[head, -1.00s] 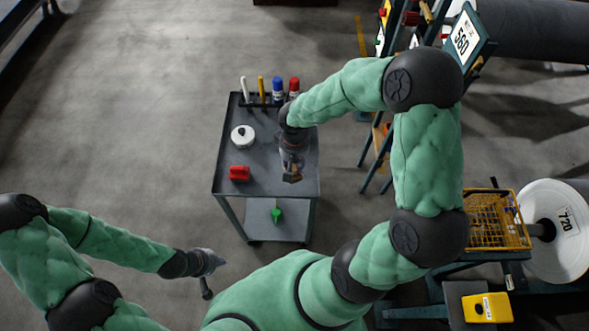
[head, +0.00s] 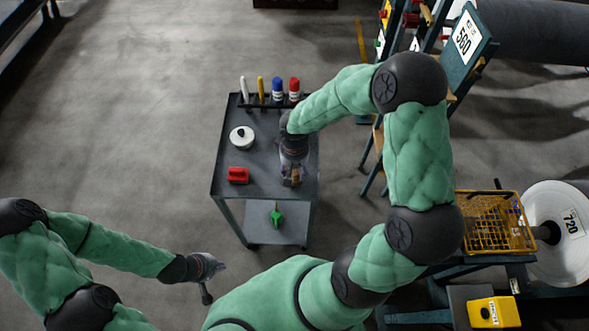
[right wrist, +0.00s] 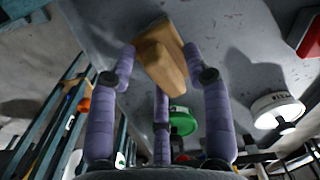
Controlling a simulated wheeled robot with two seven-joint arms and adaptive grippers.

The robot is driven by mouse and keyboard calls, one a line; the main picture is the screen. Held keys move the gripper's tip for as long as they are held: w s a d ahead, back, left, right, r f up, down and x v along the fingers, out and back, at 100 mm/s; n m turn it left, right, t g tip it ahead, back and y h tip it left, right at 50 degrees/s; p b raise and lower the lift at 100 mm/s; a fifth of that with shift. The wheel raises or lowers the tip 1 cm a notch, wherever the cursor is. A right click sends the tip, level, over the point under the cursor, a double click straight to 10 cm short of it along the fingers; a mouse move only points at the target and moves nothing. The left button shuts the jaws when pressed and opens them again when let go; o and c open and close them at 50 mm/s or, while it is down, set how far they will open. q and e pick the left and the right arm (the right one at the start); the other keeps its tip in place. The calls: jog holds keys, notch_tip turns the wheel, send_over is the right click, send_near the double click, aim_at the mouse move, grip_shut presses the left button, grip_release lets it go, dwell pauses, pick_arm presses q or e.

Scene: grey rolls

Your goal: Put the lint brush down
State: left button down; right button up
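The lint brush shows in the right wrist view as a tan wooden block (right wrist: 160,58) between my right gripper's purple fingers. My right gripper (right wrist: 160,60) has a finger against each side of it, and a third finger below. In the head view the right gripper (head: 291,180) points down over the front right part of the dark grey cart top (head: 262,185), with a bit of the brush (head: 295,174) visible. I cannot tell whether the brush touches the top. My left gripper (head: 216,267) hangs over the floor left of the cart; its fingers are too small to read.
A red block (head: 238,175) and a white round container (head: 242,137) stand on the cart's left half. Several markers (head: 278,90) stand in a rack at its back edge. A green item (head: 276,216) is on the lower shelf. A yellow wire basket (head: 494,224) stands to the right.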

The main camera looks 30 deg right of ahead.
jog(key=shift+r, duration=0.1)
jog(key=shift+r+p, duration=0.3)
notch_tip(320, 180, up, 12)
jog(key=p, duration=0.3)
jog(key=shift+f+p, duration=0.2)
jog(key=shift+p, duration=0.2)
